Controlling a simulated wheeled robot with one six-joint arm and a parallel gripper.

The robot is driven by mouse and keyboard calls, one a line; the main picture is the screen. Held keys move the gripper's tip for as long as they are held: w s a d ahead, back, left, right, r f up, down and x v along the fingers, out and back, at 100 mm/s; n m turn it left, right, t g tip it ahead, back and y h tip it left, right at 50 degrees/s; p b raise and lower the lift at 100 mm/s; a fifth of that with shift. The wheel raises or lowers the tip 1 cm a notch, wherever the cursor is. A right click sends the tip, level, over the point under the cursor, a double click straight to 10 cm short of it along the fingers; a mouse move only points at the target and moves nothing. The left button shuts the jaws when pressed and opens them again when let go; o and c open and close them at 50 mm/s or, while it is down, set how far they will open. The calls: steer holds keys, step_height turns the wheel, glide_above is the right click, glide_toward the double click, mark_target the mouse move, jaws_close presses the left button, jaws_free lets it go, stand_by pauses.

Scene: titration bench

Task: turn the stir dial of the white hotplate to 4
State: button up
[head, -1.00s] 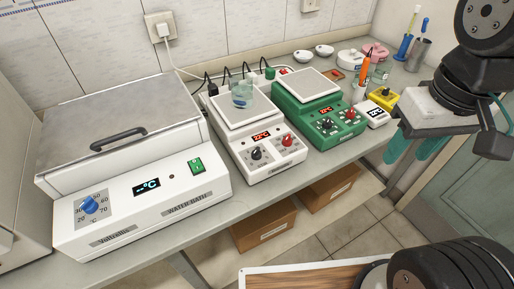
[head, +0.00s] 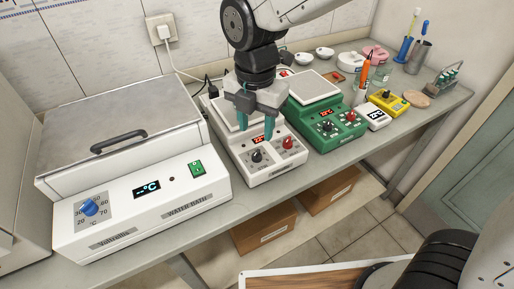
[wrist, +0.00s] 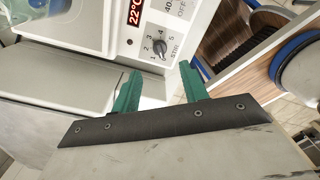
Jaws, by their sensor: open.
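The white hotplate (head: 262,172) stands mid-bench between the water bath and the green hotplate. Its stir dial (head: 257,156) is a black knob at the left of its front panel, beside a red knob (head: 288,142). In the wrist view the stir dial (wrist: 158,46) shows with numbers around it and "STIR" printed below; its pointer setting is too small to read surely. My gripper (head: 255,134) is open, its green fingers pointing down above the panel, just over the dial. In the wrist view my gripper's fingertips (wrist: 160,68) lie either side of the dial's line, apart from it.
The water bath (head: 140,190) stands close at left. The green hotplate (head: 325,118) stands close at right, with a yellow device (head: 388,101) beyond it. In the wrist view a glass beaker (wrist: 38,5) shows at the top left.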

mark_target(256, 152)
steer(key=shift+n, duration=0.4)
steer(key=shift+f, duration=0.3)
step_height(256, 152, down, 7)
steer(key=shift+f, duration=0.15)
jaws_close()
